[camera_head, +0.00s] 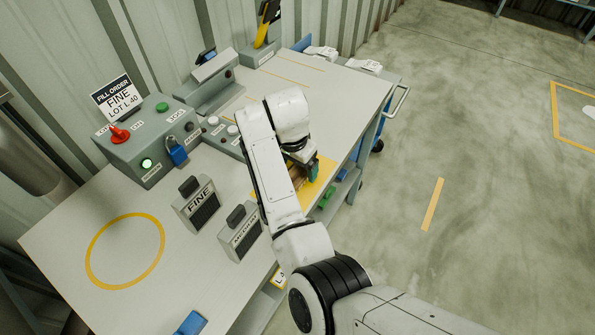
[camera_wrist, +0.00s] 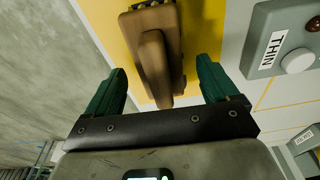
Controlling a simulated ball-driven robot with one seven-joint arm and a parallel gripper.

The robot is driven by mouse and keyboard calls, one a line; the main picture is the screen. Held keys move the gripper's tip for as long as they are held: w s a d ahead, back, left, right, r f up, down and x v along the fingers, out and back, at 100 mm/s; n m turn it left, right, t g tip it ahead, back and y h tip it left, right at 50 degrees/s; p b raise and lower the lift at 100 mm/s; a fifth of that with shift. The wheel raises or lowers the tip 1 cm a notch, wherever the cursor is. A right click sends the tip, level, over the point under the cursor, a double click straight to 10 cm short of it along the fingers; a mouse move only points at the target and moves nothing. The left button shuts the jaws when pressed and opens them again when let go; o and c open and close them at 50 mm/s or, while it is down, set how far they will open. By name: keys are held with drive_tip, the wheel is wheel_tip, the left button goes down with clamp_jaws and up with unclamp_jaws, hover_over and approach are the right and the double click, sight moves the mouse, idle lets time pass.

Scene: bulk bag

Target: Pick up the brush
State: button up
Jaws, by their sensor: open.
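The brush, a brown wooden block with a raised handle (camera_wrist: 152,52), lies on a yellow patch (camera_wrist: 118,30) of the bench in the wrist view. Dark bristle tufts show at its far end. My gripper (camera_wrist: 162,80) is open, with one green finger on each side of the brush handle and a visible gap on both sides. In the head view my gripper (camera_head: 305,167) hangs over the yellow patch (camera_head: 322,178) near the bench's right edge. The brush (camera_head: 297,177) is mostly hidden there by my arm; only a brown bit shows.
A grey box labelled THIN (camera_wrist: 283,40) stands right of the brush in the wrist view. In the head view, the FINE cartridge (camera_head: 199,205), a second cartridge (camera_head: 241,235) and a control box with a red knob (camera_head: 150,140) stand on the bench. Open floor lies right.

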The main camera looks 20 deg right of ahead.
drive_tip(key=shift+d+f, duration=0.15)
drive_tip(key=shift+f, duration=0.7)
drive_tip(key=c, duration=1.2)
